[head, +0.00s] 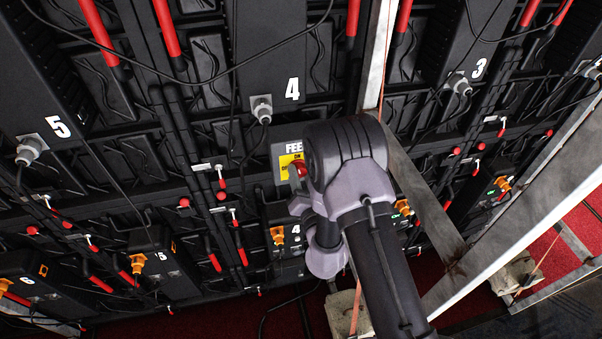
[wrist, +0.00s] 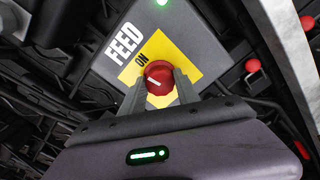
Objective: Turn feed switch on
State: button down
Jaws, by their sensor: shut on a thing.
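The feed switch is a red round knob (wrist: 159,78) on a yellow plate (wrist: 190,62) marked ON, set in a grey box (wrist: 186,33) labelled FEED. In the wrist view the two fingers of my gripper (wrist: 159,87) stand on either side of the knob and are shut on it. A white mark on the knob lies at a slant; ON is printed up and left of the knob. A green light (wrist: 162,2) glows at the top of the box. In the head view, the FEED box (head: 284,147) and red knob (head: 298,169) are partly hidden behind my arm.
The back of the video wall has numbered black panels, hanging cables and red handles (head: 167,27). A metal beam (head: 545,190) slants across the right side, near my arm. Orange plugs (head: 278,235) sit below the box. Red carpet shows at lower right.

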jog(key=shift+m, duration=1)
jog(key=shift+p, duration=0.3)
jog(key=c, duration=0.9)
grip_release()
jog(key=shift+w, duration=0.1)
